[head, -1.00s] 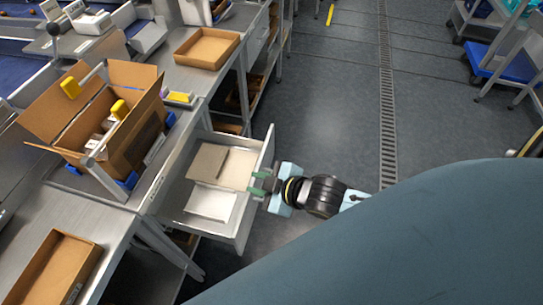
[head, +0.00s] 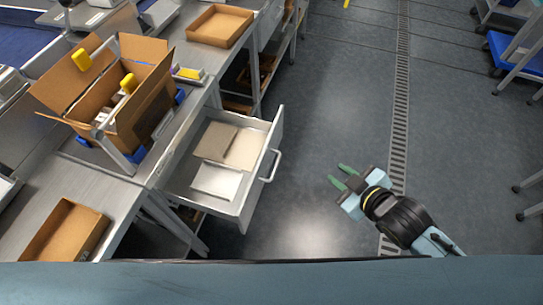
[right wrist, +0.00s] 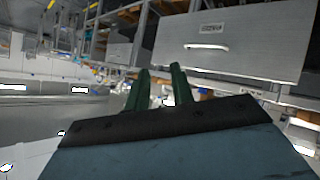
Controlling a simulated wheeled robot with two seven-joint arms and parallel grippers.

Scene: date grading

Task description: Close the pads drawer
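The pads drawer (head: 240,207) stands pulled out from under the workbench, with a grey-brown pad stack and a white stack lying in it. Its bar handle (head: 271,166) is on the front panel, facing right. In the right wrist view the drawer front (right wrist: 235,45) shows with a label and its handle (right wrist: 206,46). My right gripper (head: 341,177) is off to the right of the handle, over the floor, apart from the drawer. Its two green fingers are apart with nothing between them; they also show in the right wrist view (right wrist: 158,90). My left gripper is not in view.
An open cardboard box (head: 118,100) stands on the bench behind the drawer. Shallow brown trays lie on the bench at the front (head: 66,232) and back (head: 220,26). The floor right of the drawer is clear, with a drain grate (head: 400,100). Blue-topped carts (head: 515,55) stand far right.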

